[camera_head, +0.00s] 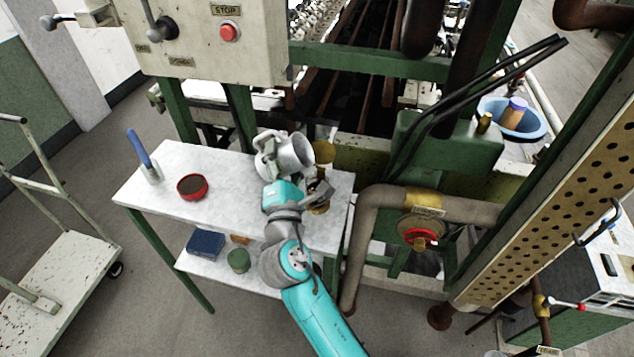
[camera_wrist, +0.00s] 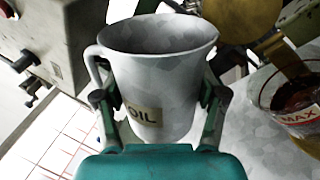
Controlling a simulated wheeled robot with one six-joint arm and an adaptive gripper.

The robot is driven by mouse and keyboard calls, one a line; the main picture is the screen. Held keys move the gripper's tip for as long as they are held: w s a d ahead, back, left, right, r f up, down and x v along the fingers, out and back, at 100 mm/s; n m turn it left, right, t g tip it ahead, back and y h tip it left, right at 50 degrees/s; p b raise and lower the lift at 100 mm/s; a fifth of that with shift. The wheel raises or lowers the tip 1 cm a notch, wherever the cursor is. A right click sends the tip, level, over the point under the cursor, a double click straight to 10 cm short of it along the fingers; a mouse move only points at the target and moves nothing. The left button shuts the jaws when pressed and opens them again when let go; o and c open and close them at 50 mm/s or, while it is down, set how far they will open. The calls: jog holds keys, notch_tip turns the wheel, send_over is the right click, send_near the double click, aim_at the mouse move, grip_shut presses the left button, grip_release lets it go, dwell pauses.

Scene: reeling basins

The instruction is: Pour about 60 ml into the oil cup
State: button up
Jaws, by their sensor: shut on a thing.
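A grey metal jug (camera_head: 275,160) is held above the right part of the white table, its mouth facing right and up in the head view. In the wrist view the jug (camera_wrist: 160,75) shows an OIL label and a handle on the left. My gripper (camera_wrist: 160,97) is shut on its body, one finger on each side. The clear oil cup (camera_wrist: 290,115) stands right of the jug, with amber liquid inside and a MAX label. In the head view the cup (camera_head: 319,207) is partly hidden by my gripper. No stream of liquid shows.
A brass disc (camera_head: 322,152) stands up behind the cup. A red dish (camera_head: 192,187) with dark contents and a blue-handled tool (camera_head: 139,150) sit on the table's left. A control box (camera_head: 200,45) overhangs the back. A thick pipe (camera_head: 370,215) runs close on the right.

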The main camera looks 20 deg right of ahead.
jog(key=shift+r, duration=0.15)
jog(key=shift+r+n+y, duration=0.2)
jog(key=shift+n+y, duration=0.4)
jog(key=shift+n, duration=0.7)
jog(key=shift+a+f+n, duration=0.1)
jog(key=shift+f+n, duration=0.35)
jog(key=shift+n, duration=0.45)
jog(key=shift+a+f+n, duration=0.1)
jog(key=shift+n, duration=0.2)
jog(key=a+n, duration=0.1)
jog(key=w+f+n+y, duration=0.1)
jog(key=n, duration=0.1)
jog(key=shift+a+f+g+b, duration=0.3)
jog(key=shift+a+g+b, duration=0.05)
jog(key=shift+a+g, duration=0.05)
jog(key=f+n, duration=0.1)
jog(key=f, duration=0.2)
jog(key=a+f+n, duration=0.1)
jog(key=f, duration=0.1)
jog(key=shift+w+f+n+g+y, duration=0.2)
jog(key=shift+f+n+g+y, duration=0.1)
jog(key=shift+w+a+f+n, duration=0.15)
jog(key=shift+a+f+n, duration=0.15)
jog(key=shift+n, duration=0.5)
jog(key=shift+r, duration=0.15)
